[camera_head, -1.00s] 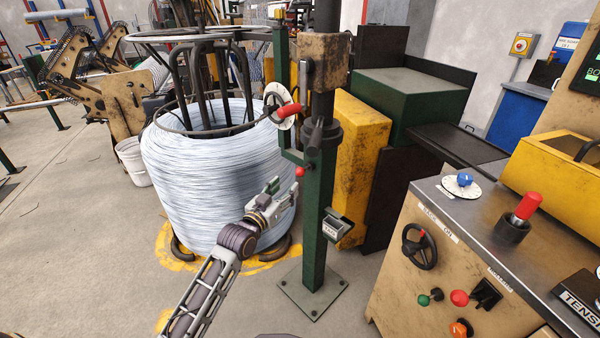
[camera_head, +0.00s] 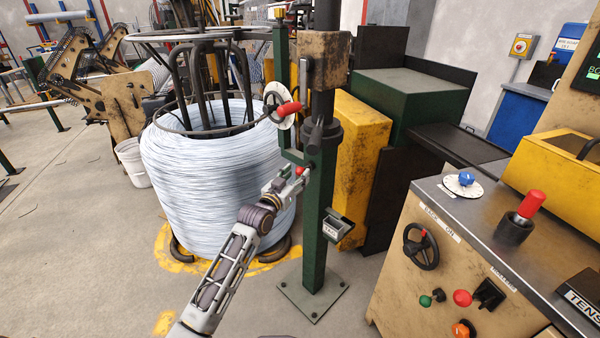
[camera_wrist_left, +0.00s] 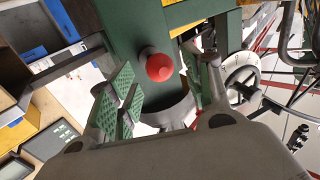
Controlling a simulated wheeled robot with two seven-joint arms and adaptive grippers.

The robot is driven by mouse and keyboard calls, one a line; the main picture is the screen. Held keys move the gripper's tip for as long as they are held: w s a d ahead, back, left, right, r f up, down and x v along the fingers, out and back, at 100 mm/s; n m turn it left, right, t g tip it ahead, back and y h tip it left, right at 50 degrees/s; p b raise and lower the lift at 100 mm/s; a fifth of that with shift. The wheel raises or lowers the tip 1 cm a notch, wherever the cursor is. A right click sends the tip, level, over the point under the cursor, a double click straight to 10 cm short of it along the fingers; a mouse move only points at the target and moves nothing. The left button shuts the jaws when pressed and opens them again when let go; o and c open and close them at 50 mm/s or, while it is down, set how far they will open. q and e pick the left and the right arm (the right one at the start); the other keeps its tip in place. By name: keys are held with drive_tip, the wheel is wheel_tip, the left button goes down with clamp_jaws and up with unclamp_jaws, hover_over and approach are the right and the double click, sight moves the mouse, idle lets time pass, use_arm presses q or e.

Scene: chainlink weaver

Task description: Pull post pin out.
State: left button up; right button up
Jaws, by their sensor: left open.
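The post pin shows as a round red knob (camera_head: 299,171) on the side of the green post (camera_head: 315,230). In the left wrist view the red knob (camera_wrist_left: 159,67) stands out from the green post (camera_wrist_left: 140,30). My left gripper (camera_head: 294,176) is at the knob, its fingers open. My right gripper is not in view.
A large wire coil (camera_head: 210,180) stands left of the post. A red-handled crank with a white dial (camera_head: 282,110) sits above the knob. A small tag holder (camera_head: 337,227) is fixed to the post's right. A control console (camera_head: 450,240) stands at right.

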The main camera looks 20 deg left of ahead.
sight(298, 173)
use_arm(q)
drive_tip(key=shift+w+d, duration=0.25)
drive_tip(key=shift+w, duration=1.4)
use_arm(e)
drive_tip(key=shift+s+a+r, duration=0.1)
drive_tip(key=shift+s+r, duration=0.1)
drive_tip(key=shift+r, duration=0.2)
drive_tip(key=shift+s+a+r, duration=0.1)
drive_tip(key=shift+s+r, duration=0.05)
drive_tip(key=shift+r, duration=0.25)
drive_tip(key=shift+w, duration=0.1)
use_arm(q)
clamp_jaws()
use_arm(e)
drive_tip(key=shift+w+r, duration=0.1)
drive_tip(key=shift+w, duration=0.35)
